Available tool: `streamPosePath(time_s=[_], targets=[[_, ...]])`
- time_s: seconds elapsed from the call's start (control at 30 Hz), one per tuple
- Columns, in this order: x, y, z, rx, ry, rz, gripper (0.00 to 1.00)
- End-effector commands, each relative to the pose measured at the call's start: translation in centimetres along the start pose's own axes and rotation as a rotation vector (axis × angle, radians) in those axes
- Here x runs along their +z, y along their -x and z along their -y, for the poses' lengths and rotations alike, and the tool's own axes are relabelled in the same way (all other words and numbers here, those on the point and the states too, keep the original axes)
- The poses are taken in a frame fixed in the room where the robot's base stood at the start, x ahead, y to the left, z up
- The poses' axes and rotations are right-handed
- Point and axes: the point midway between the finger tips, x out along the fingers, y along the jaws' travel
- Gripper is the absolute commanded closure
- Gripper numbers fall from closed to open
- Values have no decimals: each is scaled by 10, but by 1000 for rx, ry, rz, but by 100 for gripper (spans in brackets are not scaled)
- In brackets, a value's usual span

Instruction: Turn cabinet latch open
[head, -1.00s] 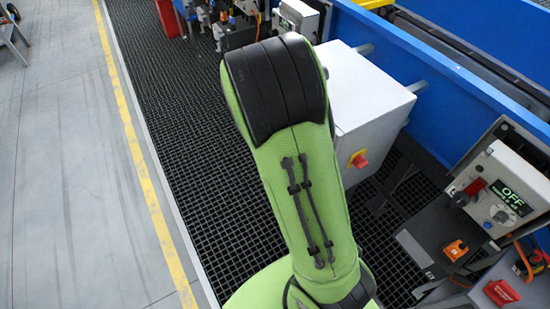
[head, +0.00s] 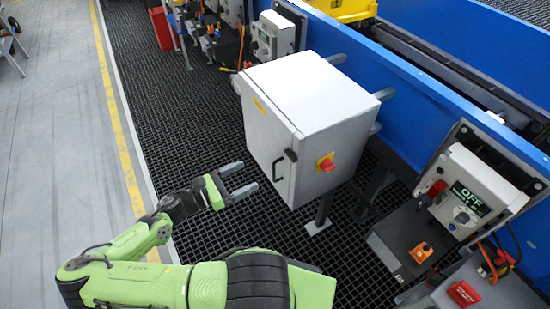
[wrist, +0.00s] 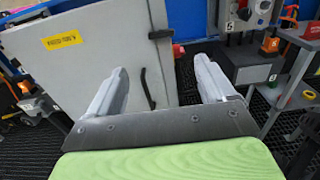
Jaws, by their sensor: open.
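The grey-white cabinet (head: 302,95) stands on a post beside the blue conveyor frame, with its door (head: 262,130) shut. The black latch handle (head: 290,155) sits near the door's right edge. In the wrist view the latch handle (wrist: 147,88) is a dark bar, slightly tilted from upright, showing between the fingers. My gripper (head: 246,178) is open and empty, in front of the door and to the left of the latch, apart from it. Its two grey fingers (wrist: 158,85) show on either side of the latch in the wrist view.
A red and yellow rotary switch (head: 327,162) is on the cabinet's right side. A control box with an OFF display (head: 470,198) stands at the right. More equipment (head: 222,45) is behind the cabinet.

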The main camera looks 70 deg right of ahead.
Motion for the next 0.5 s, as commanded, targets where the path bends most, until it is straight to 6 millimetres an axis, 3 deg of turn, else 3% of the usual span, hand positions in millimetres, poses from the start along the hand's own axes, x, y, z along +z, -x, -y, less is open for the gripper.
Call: streamPosePath(time_s=[0.3,0.5], targets=[[0,-81,2,-8,-1,1,17],[-1,-124,2,-6,-2,0,17]])
